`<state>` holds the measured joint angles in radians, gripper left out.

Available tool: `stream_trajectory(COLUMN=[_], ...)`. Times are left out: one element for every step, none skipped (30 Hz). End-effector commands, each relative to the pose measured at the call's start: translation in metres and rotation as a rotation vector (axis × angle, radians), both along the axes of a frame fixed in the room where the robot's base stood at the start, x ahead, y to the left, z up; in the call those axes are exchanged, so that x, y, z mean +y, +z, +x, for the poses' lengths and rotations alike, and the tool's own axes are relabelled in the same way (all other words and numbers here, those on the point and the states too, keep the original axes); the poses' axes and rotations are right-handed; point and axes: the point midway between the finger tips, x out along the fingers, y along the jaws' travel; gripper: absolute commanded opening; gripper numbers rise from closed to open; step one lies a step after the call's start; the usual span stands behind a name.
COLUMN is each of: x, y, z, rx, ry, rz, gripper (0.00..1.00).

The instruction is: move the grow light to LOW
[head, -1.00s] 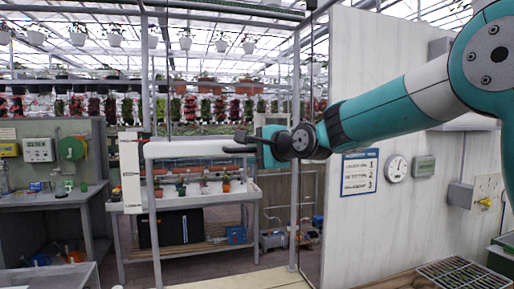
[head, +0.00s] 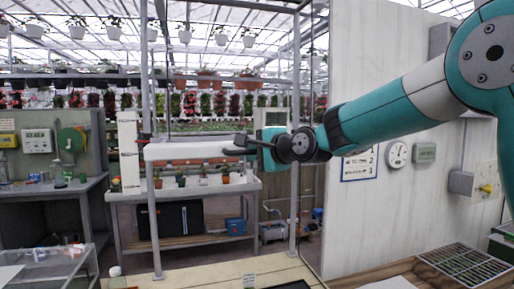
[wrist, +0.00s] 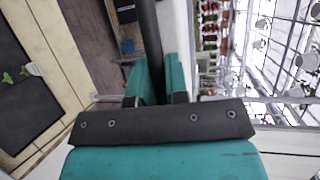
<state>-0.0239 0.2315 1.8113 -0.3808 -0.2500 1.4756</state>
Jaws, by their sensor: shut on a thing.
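The grow light (head: 190,151) is a long white horizontal bar at mid-left in the head view, above a bench of potted plants. A white upright board (head: 129,165) with small marks stands at its left end; the lowest mark seems to read LOW. The bar sits level with a higher mark, above that lowest one. My gripper (head: 245,146) is at the bar's right end, shut on a dark handle there. In the wrist view, the dark handle (wrist: 150,40) runs between my teal fingers (wrist: 155,88). The exact finger contact is partly hidden.
The potted-plant bench (head: 190,191) stands under the light. Metal frame posts (head: 152,210) rise beside it. A white wall panel (head: 360,220) with gauges stands at right. A wooden counter with a wire rack (head: 464,262) is at front right. A glass-topped case (head: 50,262) is at front left.

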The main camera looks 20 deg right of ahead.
Motion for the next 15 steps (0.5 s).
stream_trajectory(x=[-0.001,0.0,0.0,0.0,0.0,0.0,0.0,0.0,0.0,0.0,0.0,0.0,0.0,0.0,0.0], y=[-0.035,-0.044,-0.057,-0.066,-0.075,-0.086,-0.095,-0.103,-0.113,-0.119,-0.126,-0.134,-0.139,-0.144,-0.15], z=[0.0,0.0,0.0,0.0,0.0,0.0,0.0,0.0,0.0,0.0,0.0,0.0,0.0,0.0,0.0], rx=[0.008,0.008,0.008,0.009,0.009,0.008,0.009,0.009,0.009,0.008,0.007,0.007,0.007,0.006,0.006], ry=[-0.002,-0.002,-0.001,0.0,0.0,-0.001,-0.001,-0.001,-0.001,-0.001,-0.001,-0.001,-0.001,0.001,0.001], rz=[-0.002,-0.002,-0.002,-0.003,-0.003,-0.002,-0.002,-0.002,-0.002,-0.001,-0.002,-0.002,-0.002,-0.003,-0.003], gripper=[0.0,0.0,0.0,0.0,0.0,0.0,0.0,0.0,0.0,0.0,0.0,0.0,0.0,0.0,0.0])
